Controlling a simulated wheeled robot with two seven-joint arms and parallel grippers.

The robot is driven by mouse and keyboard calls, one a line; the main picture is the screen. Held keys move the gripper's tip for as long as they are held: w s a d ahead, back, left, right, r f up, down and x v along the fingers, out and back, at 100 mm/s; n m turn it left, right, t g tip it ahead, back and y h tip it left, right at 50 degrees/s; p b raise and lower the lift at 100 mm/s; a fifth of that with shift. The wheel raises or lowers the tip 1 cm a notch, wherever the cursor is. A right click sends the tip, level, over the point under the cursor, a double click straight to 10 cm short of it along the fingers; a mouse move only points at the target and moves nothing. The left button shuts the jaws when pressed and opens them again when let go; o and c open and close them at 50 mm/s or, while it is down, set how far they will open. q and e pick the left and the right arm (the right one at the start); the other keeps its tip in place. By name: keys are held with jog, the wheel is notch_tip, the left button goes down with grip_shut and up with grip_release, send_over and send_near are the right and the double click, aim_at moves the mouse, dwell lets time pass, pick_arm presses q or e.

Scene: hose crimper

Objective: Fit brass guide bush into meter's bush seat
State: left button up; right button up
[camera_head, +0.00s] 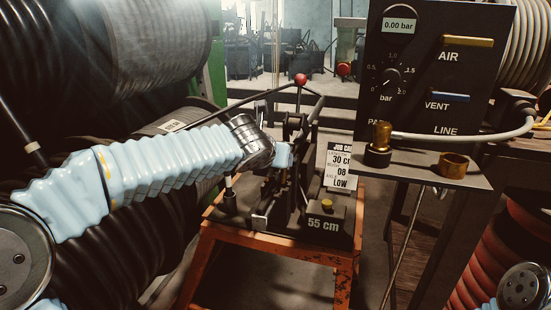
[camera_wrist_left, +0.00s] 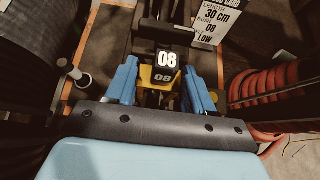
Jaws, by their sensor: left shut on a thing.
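My left gripper (camera_head: 284,155) is above the middle of the black crimping machine (camera_head: 290,200). In the left wrist view, its two blue fingers (camera_wrist_left: 162,85) stand either side of a yellow-brass piece marked 08 (camera_wrist_left: 160,76), which looks like the guide bush, and are shut on it. A black block with a white 08 label (camera_wrist_left: 168,59) is just beyond it. The black meter box marked 55 cm (camera_head: 325,222), with a yellow button, is at the machine's front right. I cannot make out the bush seat or whether the bush touches it. My right gripper is out of view.
The machine stands on an orange-framed bench (camera_head: 270,247). A job card (camera_head: 340,167) stands behind the meter. At the right, a pressure panel (camera_head: 437,75) has a shelf holding a brass ring (camera_head: 453,165) and brass fitting (camera_head: 381,136). Hose reels crowd the left.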

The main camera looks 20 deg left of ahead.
aim_at(275, 181)
pick_arm(q)
jog(key=shift+p, duration=0.6)
dwell(1.0)
jog(key=shift+f+b, duration=1.2)
jog(key=shift+f, duration=0.4)
jog(key=o, duration=1.3)
jog(key=shift+s+r, duration=0.25)
jog(key=shift+s, duration=0.05)
jog(key=p+v, duration=0.2)
jog(key=v, duration=1.1)
jog(key=shift+s+f, duration=0.1)
